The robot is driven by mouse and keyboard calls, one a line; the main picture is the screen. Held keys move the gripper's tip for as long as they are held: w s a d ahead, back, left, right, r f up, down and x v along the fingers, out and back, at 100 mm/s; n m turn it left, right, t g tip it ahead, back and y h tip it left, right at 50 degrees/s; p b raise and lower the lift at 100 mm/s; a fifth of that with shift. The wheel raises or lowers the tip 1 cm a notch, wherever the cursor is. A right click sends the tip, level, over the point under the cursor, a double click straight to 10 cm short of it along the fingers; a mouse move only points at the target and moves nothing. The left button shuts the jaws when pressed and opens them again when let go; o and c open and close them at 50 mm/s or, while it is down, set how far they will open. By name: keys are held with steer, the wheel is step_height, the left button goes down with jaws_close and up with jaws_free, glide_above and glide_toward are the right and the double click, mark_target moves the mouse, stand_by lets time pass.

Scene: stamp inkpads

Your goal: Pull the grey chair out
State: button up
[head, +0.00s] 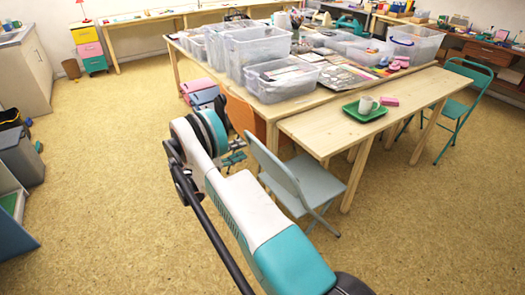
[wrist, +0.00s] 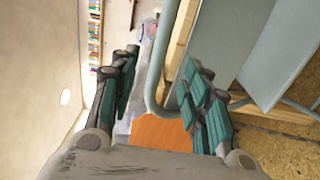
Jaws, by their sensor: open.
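The grey chair (head: 277,172) stands at the near side of the wooden table, with its seat (head: 315,178) partly under the tabletop. My gripper (head: 234,152) is beside the chair's back, on its left in the head view, partly hidden by my arm. In the wrist view my gripper (wrist: 160,95) is open and empty. The rounded corner of the grey chair's tube frame (wrist: 154,92) appears between the fingers, nearer the right one. The back panel (wrist: 215,45) is beyond the right finger. I cannot tell whether the tube is deep enough to lie between the jaws.
An orange chair (head: 246,117) stands close by on the left; its orange surface (wrist: 160,130) shows behind the fingers. The table (head: 335,130) bears a green tray (head: 352,114) with a mug. A teal chair (head: 463,105) is at the right. Floor in front is clear.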

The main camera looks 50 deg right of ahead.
mark_target(258, 143)
steer(key=x, duration=0.9)
steer(key=shift+d, duration=0.4)
steer(key=shift+c, duration=0.5)
jaws_close()
